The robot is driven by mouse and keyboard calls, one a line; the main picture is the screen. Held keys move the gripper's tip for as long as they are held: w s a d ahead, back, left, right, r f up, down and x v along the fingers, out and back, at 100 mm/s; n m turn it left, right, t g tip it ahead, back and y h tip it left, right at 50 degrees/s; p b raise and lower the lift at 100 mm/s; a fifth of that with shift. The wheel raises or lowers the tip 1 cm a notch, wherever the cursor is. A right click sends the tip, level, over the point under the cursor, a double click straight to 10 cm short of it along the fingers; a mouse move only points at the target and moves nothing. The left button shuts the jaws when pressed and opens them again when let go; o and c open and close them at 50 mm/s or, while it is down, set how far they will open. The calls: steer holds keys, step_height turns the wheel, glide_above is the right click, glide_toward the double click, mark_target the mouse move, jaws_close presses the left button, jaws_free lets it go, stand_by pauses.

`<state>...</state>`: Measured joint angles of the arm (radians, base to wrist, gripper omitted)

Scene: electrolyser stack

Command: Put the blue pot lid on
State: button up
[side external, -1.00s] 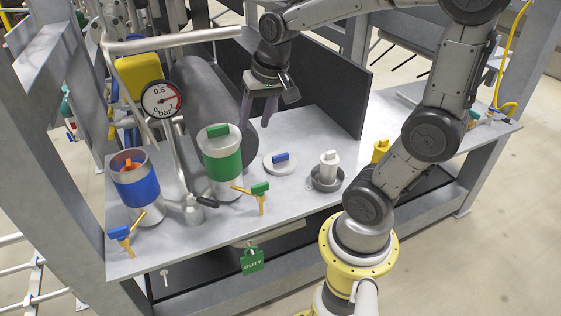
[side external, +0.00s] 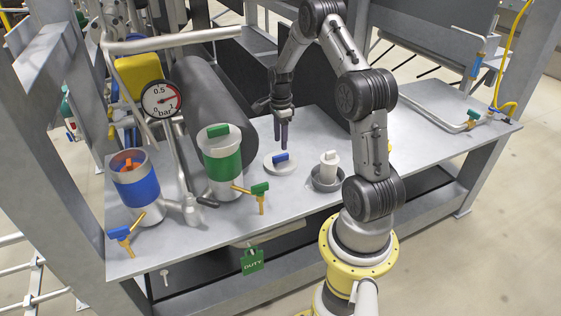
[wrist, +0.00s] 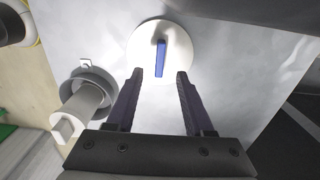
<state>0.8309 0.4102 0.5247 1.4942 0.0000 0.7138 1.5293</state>
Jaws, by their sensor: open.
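The blue pot lid is a pale disc (side external: 272,164) with a blue bar handle (side external: 281,158), lying flat on the bench. In the wrist view the lid (wrist: 145,50) and its handle (wrist: 161,57) lie just beyond my fingertips. The blue-banded pot (side external: 137,188) stands at the bench's left end; something orange shows at its open top. My gripper (side external: 282,147) points down above the lid, empty, fingers apart. It also shows in the wrist view (wrist: 157,76), with the handle ahead of the gap between the fingers. Whether the fingers touch the lid is not clear.
A green-banded pot (side external: 222,165) with a green-handled lid stands left of the lid. A white cylinder in a grey dish (side external: 328,175) is to the right. A pressure gauge (side external: 162,99) and pipes rise behind the pots. Blue (side external: 119,234) and green (side external: 260,189) valve handles edge the front.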

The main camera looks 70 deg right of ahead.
mark_target(280, 155)
step_height(280, 155, down, 7)
steer(key=shift+r, duration=0.15)
jaws_close()
stand_by(0.4)
steer(key=shift+r, duration=0.1)
stand_by(1.0)
